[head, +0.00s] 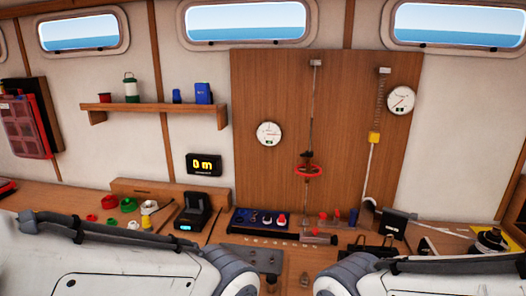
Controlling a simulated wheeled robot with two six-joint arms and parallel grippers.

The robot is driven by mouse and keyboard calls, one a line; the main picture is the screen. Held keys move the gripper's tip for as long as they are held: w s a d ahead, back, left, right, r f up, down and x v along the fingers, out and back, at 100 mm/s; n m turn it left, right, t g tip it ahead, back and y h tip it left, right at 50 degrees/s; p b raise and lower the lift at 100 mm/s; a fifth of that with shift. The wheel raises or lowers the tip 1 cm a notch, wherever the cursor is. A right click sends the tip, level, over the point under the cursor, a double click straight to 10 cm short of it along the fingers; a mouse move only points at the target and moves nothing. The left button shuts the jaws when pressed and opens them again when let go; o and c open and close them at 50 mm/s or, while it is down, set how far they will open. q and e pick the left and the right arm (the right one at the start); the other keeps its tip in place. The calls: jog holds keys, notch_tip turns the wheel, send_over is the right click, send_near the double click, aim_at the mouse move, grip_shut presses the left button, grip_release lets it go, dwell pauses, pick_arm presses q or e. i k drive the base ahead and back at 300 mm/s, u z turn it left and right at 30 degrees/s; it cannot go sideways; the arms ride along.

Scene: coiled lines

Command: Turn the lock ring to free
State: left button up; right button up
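A red ring (308,171) with a dark hub sits low on a thin vertical rod (311,115) on the wooden wall panel (260,85). It may be the lock ring, but I cannot tell for sure, nor read its setting. My two white arms cross the bottom left and bottom right of the head view. Both grippers are out of view, so I cannot see whether they are open or shut. No gripper shows at the red ring.
Two round gauges (268,134) (401,100) hang on the panel. A yellow block (374,138) hangs below a spring. The counter holds a blue tray (262,221), a black device (192,212), coloured rings (110,201) and a dark box (399,223). A display (203,165) reads "0 m".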

aim_at(308, 155)
jog(key=i, duration=1)
jog(key=z, duration=0.5)
